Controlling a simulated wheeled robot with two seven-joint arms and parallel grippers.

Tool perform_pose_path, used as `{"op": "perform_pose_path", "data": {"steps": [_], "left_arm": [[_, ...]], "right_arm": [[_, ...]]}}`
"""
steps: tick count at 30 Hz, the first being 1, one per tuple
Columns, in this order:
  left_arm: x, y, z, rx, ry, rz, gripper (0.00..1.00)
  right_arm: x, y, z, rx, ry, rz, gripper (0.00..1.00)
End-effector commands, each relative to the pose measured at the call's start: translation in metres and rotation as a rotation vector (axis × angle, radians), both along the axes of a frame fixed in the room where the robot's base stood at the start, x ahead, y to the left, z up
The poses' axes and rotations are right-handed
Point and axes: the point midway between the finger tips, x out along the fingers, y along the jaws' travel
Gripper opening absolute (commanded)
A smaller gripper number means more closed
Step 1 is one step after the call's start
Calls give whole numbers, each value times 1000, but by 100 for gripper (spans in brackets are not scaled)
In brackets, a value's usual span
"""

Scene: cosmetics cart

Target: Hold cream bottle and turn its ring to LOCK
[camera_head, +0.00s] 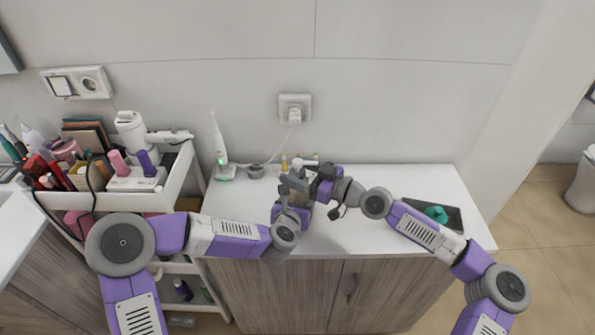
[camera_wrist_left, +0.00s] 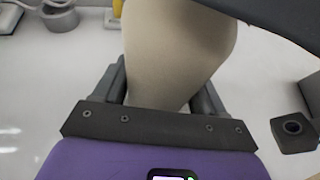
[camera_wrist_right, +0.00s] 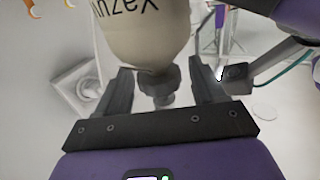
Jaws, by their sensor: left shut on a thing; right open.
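The cream bottle is a beige, rounded body (camera_wrist_left: 178,45) between the two fingers of my left gripper (camera_wrist_left: 163,85), which is shut on it. In the right wrist view its body (camera_wrist_right: 145,28) shows part of a dark printed name, upside down. A dark grey ring and neck part (camera_wrist_right: 160,78) lies between the fingers of my right gripper (camera_wrist_right: 160,82). Those fingers are open, with gaps on both sides of the ring. In the head view both grippers meet above the counter and mostly hide the bottle. I cannot read any LOCK mark.
The white counter (camera_head: 390,235) is clear in front of the grippers. An electric toothbrush on its charger (camera_head: 222,170) and a small grey cup (camera_head: 256,171) stand behind to the left. A dark tray (camera_head: 455,222) with a green item lies at right. A loaded cart (camera_head: 180,185) stands at left.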

Motion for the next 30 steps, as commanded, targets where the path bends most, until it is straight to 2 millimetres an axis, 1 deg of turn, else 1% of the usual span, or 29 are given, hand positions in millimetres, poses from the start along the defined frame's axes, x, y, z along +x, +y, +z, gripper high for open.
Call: {"op": "perform_pose_path", "data": {"steps": [8, 11, 18, 25, 30], "left_arm": [[0, 0, 1, 0, -2, 1, 24], [0, 0, 1, 0, -2, 1, 24], [0, 0, 1, 0, -2, 1, 24], [0, 0, 1, 1, -2, 1, 24], [0, 0, 1, 1, -2, -1, 24]], "right_arm": [[1, 2, 0, 0, -1, 0, 69], [1, 1, 0, -1, 0, 0, 55], [1, 1, 0, -1, 0, 0, 18], [2, 2, 0, 0, 4, 32, 17], [3, 2, 0, 2, 8, 125, 17]]}}
